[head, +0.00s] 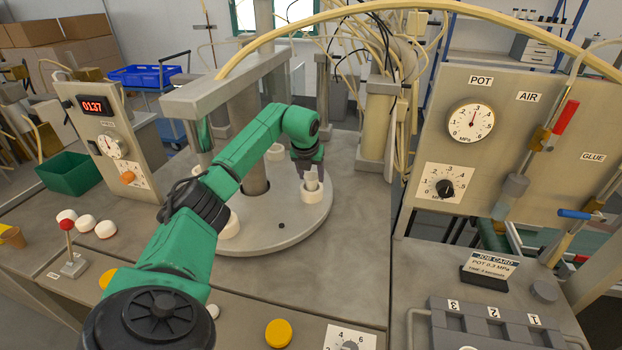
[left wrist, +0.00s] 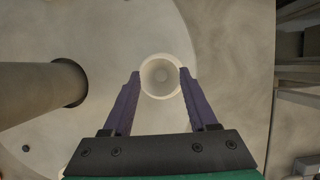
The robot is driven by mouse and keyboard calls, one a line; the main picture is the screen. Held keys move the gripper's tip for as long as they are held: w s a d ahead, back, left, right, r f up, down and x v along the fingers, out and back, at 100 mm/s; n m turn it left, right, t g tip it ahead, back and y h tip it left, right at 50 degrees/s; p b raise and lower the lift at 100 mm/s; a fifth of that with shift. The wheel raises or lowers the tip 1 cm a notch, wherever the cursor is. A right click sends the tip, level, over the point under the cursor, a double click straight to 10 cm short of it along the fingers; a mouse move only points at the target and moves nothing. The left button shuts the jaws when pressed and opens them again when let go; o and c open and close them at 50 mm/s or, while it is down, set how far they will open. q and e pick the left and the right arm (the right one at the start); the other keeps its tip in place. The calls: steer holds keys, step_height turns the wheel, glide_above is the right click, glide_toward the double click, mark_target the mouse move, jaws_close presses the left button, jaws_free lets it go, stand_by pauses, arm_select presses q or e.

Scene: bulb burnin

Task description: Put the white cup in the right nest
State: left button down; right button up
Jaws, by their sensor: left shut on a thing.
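My left gripper (head: 311,174) points down over the right side of the round turntable (head: 275,235). It is shut on the white cup (head: 312,183), a small pale piece between its fingers. The cup is at the mouth of the right nest (head: 317,195), a white ring on the turntable. How deep the cup sits in it cannot be told. In the left wrist view the purple fingers (left wrist: 160,76) flank a round white rim (left wrist: 167,62) with a hollow inside; cup and nest are hard to separate there. My right gripper is not in view.
Several white caps (head: 87,222) lie at left near a red-knobbed lever (head: 68,226). A gauge panel (head: 480,140) stands at right.

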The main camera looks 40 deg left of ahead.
arm_select(q)
steer(key=shift+s+d+f, duration=0.15)
steer(key=shift+f, duration=0.8)
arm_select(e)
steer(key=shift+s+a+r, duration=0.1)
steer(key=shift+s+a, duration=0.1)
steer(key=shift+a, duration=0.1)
arm_select(q)
steer(key=shift+c, duration=0.9)
jaws_free()
steer(key=shift+r, duration=0.1)
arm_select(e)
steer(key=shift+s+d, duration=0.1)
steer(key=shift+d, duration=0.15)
arm_select(q)
steer(key=shift+r, duration=0.35)
steer(key=b+v, duration=0.1)
steer(key=v, duration=1)
steer(key=shift+s+b, duration=0.15)
steer(key=shift+b, duration=0.15)
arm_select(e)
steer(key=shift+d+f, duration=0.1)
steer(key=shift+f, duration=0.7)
arm_select(q)
steer(key=shift+r, duration=0.1)
